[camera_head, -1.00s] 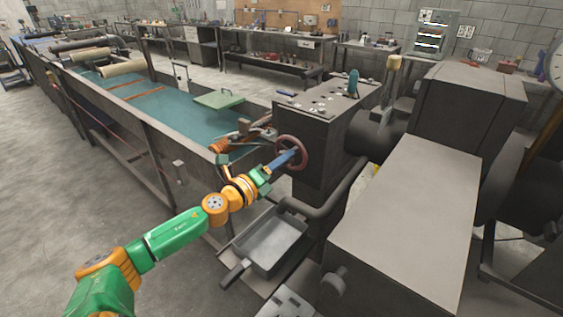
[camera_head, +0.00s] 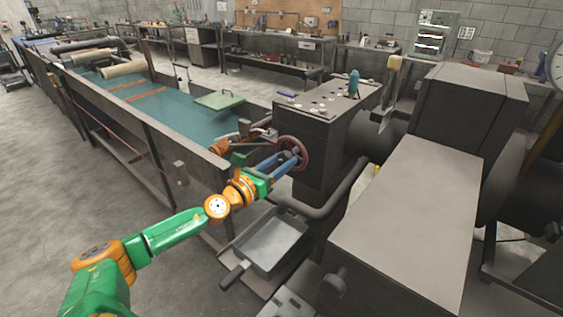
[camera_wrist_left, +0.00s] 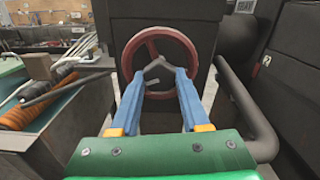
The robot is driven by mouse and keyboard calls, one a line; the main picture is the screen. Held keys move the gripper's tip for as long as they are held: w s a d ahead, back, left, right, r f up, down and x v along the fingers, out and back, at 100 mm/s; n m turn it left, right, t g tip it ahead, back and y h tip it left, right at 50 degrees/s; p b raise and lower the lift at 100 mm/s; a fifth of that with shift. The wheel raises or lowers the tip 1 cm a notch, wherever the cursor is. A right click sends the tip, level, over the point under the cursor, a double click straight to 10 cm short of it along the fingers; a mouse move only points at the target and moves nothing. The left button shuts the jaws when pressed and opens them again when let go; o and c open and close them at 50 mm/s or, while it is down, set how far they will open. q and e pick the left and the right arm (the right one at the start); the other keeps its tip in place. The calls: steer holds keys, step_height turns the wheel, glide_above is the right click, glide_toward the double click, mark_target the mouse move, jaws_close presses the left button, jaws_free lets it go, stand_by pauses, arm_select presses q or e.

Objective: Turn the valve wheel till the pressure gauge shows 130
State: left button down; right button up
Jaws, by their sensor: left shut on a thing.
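The red valve wheel (camera_head: 307,153) stands on the near face of the dark machine housing, in the middle of the head view. In the left wrist view the fingers (camera_wrist_left: 161,74) are spread around the grey middle part, shut on the wheel. The pressure gauge (camera_head: 557,66) is cut off by the right edge of the head view, and its reading cannot be made out. My right gripper is out of view.
A grey tray (camera_head: 268,243) stands below the wheel. A thick dark pipe (camera_head: 335,195) curves beside the wheel on the right. The long teal-bedded trough (camera_head: 190,115) with orange hoses runs to the left. Open floor lies at the left.

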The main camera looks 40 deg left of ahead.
arm_select(q)
steer(key=shift+f+m, duration=0.2)
steer(key=shift+m, duration=0.5)
steer(key=shift+c, duration=1.9)
jaws_free()
steer(key=shift+r, duration=0.1)
steer(key=shift+s+a+b, duration=0.1)
steer(key=shift+s+b, duration=0.2)
steer(key=shift+s, duration=0.25)
glide_toward(283, 162)
steer(key=shift+w+r, duration=0.15)
steer(key=shift+w, duration=0.85)
